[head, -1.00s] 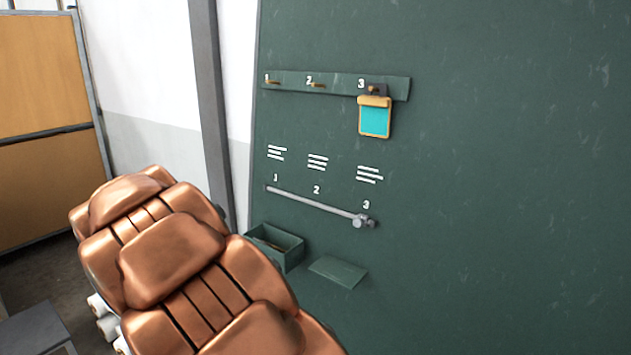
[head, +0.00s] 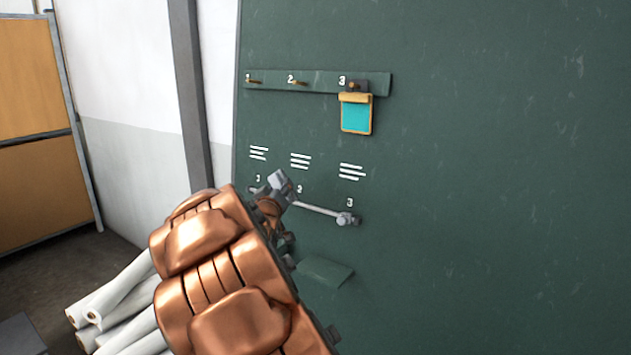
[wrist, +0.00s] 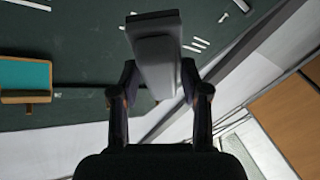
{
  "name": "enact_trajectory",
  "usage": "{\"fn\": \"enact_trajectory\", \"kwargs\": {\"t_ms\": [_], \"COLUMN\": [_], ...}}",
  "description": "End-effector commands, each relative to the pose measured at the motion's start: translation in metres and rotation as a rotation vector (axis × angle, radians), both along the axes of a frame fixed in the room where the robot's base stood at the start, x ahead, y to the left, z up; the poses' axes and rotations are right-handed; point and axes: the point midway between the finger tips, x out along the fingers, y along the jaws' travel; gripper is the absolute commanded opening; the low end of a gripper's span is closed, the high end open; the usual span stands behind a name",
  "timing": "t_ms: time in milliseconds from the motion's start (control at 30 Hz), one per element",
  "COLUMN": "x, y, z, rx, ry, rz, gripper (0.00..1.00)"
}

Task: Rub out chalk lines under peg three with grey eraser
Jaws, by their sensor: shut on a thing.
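My gripper (head: 270,198) is shut on the grey eraser (head: 282,184), a pale grey block. The wrist view shows the eraser (wrist: 155,60) between both fingers, pointing toward the green board. In the head view the eraser appears below and left of the chalk lines under peg three (head: 352,172), apart from them in the picture. These are several short white strokes, all visible. Peg three (head: 354,86) is on the rail above, with a yellow-framed teal card (head: 357,116) hanging from it. I cannot tell whether the eraser touches the board.
Chalk lines under peg one (head: 259,152) and peg two (head: 300,160) are on the green board (head: 480,180). A grey rod (head: 320,209) with a knob runs below them. A small green ledge (head: 325,271) sits lower.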

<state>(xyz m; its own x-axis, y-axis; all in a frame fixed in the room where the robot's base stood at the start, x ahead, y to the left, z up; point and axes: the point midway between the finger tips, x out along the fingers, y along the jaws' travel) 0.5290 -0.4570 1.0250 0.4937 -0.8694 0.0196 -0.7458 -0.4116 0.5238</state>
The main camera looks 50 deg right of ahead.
Motion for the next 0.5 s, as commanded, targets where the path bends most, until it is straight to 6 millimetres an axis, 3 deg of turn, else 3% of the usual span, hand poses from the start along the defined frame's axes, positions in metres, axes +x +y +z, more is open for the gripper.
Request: {"fn": "enact_trajectory", "kwargs": {"t_ms": [100, 233, 500], "x": [-0.036, -0.064, -0.083], "y": [-0.028, -0.045, -0.058], "z": [0.015, 0.028, 0.035], "rx": [-0.076, -0.128, -0.163], "ry": [-0.02, -0.028, -0.031], "rz": [-0.093, -0.166, -0.216], "gripper": [0.13, 0.13, 0.13]}}
